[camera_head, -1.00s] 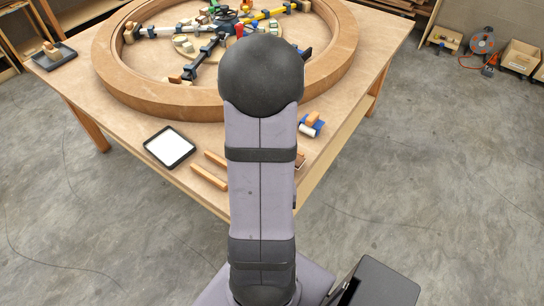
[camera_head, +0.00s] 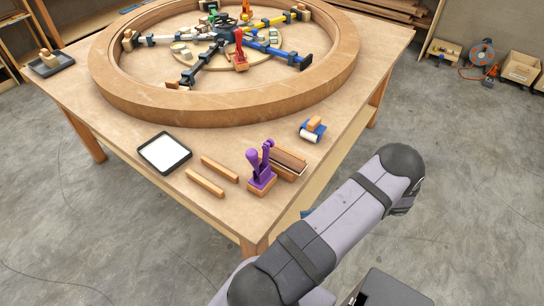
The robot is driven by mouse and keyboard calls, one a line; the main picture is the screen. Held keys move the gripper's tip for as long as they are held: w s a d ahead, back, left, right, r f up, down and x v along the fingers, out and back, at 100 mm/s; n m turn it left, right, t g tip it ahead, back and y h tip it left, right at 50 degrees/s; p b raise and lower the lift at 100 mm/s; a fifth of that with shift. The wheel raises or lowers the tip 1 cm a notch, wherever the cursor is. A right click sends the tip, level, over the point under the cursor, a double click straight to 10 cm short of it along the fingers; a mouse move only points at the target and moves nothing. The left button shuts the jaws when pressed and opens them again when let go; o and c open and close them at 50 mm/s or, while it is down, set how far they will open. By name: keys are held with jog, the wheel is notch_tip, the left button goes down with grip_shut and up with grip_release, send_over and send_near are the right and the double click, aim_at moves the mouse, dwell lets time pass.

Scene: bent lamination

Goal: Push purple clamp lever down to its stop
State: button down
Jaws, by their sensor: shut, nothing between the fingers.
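The purple clamp (camera_head: 262,180) stands on a wooden block near the front corner of the table. Its purple lever (camera_head: 253,157) stands up with a rounded knob at the top, and a second slim purple part rises just to its right. I cannot tell the lever's exact angle. My arm reaches up to the right of the table, past its front right edge, clear of the clamp in the picture. My gripper is not visible; it is hidden behind or below my arm.
A large wooden ring (camera_head: 118,102) with coloured clamps inside fills the table's back. Two wooden strips (camera_head: 206,183), a white tray (camera_head: 165,152), a brown block (camera_head: 290,163) and a blue-and-white roller (camera_head: 312,129) lie near the clamp. The table (camera_head: 225,140) is bare between ring and clamp.

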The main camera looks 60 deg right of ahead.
jog(key=w+d+r+n+t, duration=0.1)
jog(key=d+r+n+t, duration=0.1)
jog(key=r, duration=0.7)
jog(key=w+d+r+n+t+y, duration=0.1)
jog(key=d+r+n+t, duration=0.2)
jog(key=r, duration=0.6)
jog(key=n+t, duration=0.1)
jog(key=n, duration=0.1)
jog(key=shift+w+d+n+t, duration=0.2)
jog(key=shift+d+n+t, duration=0.05)
jog(key=shift+n+t, duration=0.05)
jog(key=shift+w, duration=0.1)
jog(key=s+a+p+x, duration=0.1)
jog(key=a+p+x, duration=0.1)
jog(key=p+x, duration=0.5)
jog(key=shift+a+r+x, duration=0.2)
jog(key=shift+a+x, duration=0.15)
jog(key=shift+x, duration=2.65)
